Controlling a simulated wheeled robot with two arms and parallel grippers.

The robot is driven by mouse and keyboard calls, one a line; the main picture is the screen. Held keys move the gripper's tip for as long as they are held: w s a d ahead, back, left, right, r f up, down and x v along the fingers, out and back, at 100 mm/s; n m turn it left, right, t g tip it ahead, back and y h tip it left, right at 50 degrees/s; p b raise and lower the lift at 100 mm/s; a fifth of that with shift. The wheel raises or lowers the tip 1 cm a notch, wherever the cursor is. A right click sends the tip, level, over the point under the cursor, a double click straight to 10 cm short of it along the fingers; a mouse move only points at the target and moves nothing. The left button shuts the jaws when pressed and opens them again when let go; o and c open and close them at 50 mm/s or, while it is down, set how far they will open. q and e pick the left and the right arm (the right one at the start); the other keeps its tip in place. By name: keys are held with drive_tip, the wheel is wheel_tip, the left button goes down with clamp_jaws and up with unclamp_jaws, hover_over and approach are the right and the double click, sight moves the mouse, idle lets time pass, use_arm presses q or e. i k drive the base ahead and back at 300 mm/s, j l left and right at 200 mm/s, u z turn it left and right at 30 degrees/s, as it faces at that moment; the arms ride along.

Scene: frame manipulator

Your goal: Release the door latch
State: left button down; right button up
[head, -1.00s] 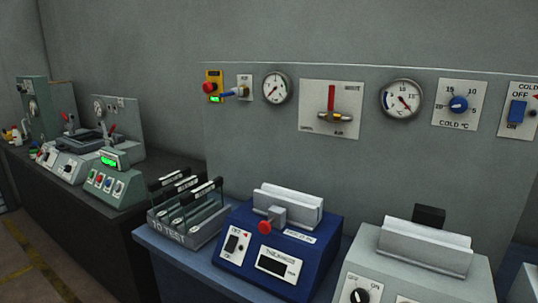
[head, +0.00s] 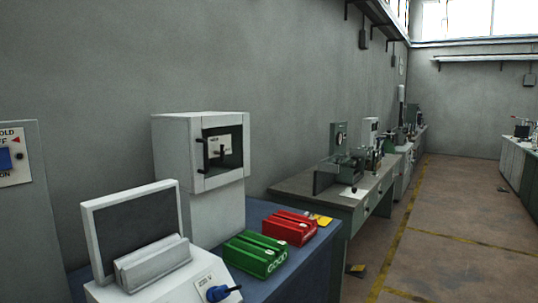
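A white box-shaped cabinet (head: 172,145) stands at the back of the blue bench, on a pale block. Its front door (head: 222,176) has a dark window, looks shut, and faces right. A small dark lever-like part (head: 201,141) shows at the door's left edge; it may be the latch, but it is too small to tell its state. Another dark handle shape shows against a pale plate behind the window. Neither of my grippers is in view.
A white device with a dark screen (head: 130,225) and a blue knob (head: 218,293) stands in front left. A green tray (head: 254,256) and a red tray (head: 289,228) lie on the blue bench (head: 262,208). Open floor (head: 470,220) lies to the right.

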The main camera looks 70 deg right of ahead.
sight(221, 152)
drive_tip(key=z, duration=2)
drive_tip(key=i+l, duration=0.15)
drive_tip(key=l, duration=0.2)
drive_tip(key=i+l, duration=0.1)
drive_tip(key=l, duration=0.3)
drive_tip(key=i+l, duration=0.15)
drive_tip(key=l, duration=0.2)
drive_tip(key=i+l+u, duration=0.1)
drive_tip(key=l, duration=0.25)
drive_tip(key=i+l, duration=0.15)
drive_tip(key=l, duration=0.25)
drive_tip(key=i+l, duration=0.1)
drive_tip(key=l, duration=0.3)
drive_tip(key=i+l, duration=0.1)
drive_tip(key=i, duration=0.6)
drive_tip(key=j+u, duration=0.05)
